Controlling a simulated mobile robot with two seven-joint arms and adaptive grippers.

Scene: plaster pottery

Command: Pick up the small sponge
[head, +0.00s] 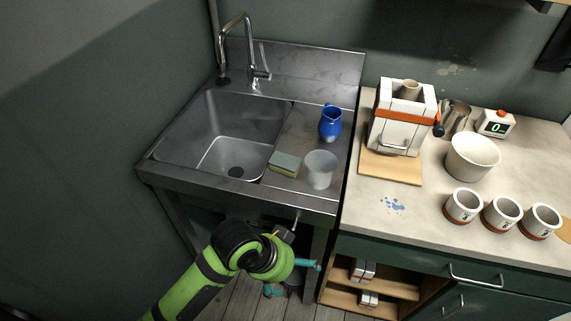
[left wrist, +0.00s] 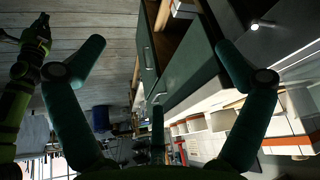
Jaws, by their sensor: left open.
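The small sponge (head: 285,164) lies on the steel sink's drainboard, by the right edge of the basin. It looks yellowish with a grey-green top. A translucent cup (head: 320,169) stands just to its right. My left gripper (head: 295,278) is below and in front of the sink edge, well apart from the sponge. Its teal fingers are spread in the left wrist view (left wrist: 160,55), with nothing between them. The sponge does not show in the left wrist view.
A blue pitcher (head: 330,123) stands behind the cup. The sink basin (head: 225,130) is empty, with a tall faucet (head: 243,50) behind it. The counter (head: 420,215) to the right holds a white bowl (head: 472,157) and several white-and-brown cups (head: 463,205).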

